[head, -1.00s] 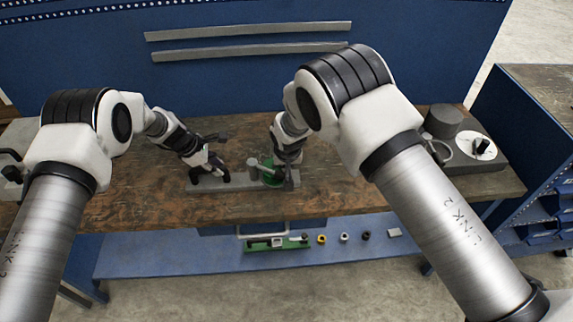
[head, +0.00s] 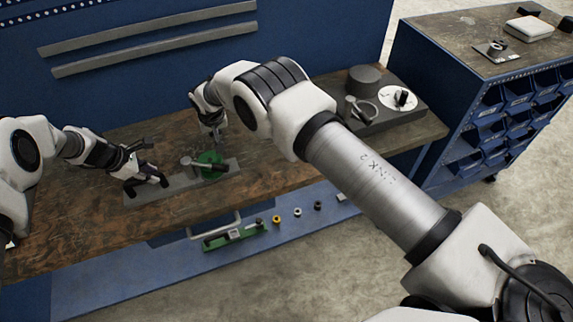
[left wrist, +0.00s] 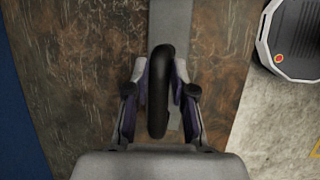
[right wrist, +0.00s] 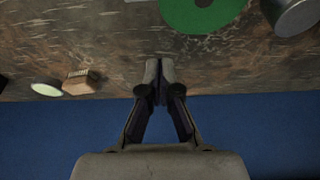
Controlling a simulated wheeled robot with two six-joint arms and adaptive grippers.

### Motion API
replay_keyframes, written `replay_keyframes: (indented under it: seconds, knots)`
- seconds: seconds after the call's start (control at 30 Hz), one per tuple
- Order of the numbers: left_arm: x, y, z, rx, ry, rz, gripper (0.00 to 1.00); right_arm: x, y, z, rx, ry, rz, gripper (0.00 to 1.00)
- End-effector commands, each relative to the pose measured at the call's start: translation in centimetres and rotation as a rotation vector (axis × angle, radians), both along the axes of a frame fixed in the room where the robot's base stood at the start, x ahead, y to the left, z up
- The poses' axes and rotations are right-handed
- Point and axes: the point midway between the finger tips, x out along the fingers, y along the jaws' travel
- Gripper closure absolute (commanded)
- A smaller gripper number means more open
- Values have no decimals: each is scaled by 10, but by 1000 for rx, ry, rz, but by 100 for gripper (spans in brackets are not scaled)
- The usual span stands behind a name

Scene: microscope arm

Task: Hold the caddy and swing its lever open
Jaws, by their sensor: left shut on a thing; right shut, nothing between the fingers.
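The caddy is a long grey bar (head: 137,198) lying on the wooden bench. It carries a black handle (left wrist: 159,90), a green disc (head: 211,171) and a grey lever (head: 190,163) with a round knob over the disc. My left gripper (head: 150,179) is shut on the black handle, one finger on each side of it in the left wrist view. My right gripper (right wrist: 159,66) is shut and empty, above the bench behind the green disc and apart from it. The disc's edge (right wrist: 203,12) shows at the top of the right wrist view.
A dark block with a white dial (head: 399,97) and a dark cylinder (head: 362,80) stand at the bench's right. A brown block (right wrist: 81,82) lies by the bench's back edge.

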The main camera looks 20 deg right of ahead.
Motion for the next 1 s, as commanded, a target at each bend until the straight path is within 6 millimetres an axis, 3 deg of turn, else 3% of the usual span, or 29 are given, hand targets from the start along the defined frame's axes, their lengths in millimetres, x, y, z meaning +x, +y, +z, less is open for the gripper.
replay_keyframes:
  seconds: [0.13, 0.63, 1.0]
  knots:
    - [1, 0, 1, 0, -2, 0, 100, 6, -1, 15, -1, -1, 1, 100]
    - [1, 0, 1, 0, -2, 1, 100, -26, 0, 97, -3, -2, 1, 100]
    - [1, 0, 1, 0, -2, 0, 100, -55, -36, 39, 9, 120, -61, 100]
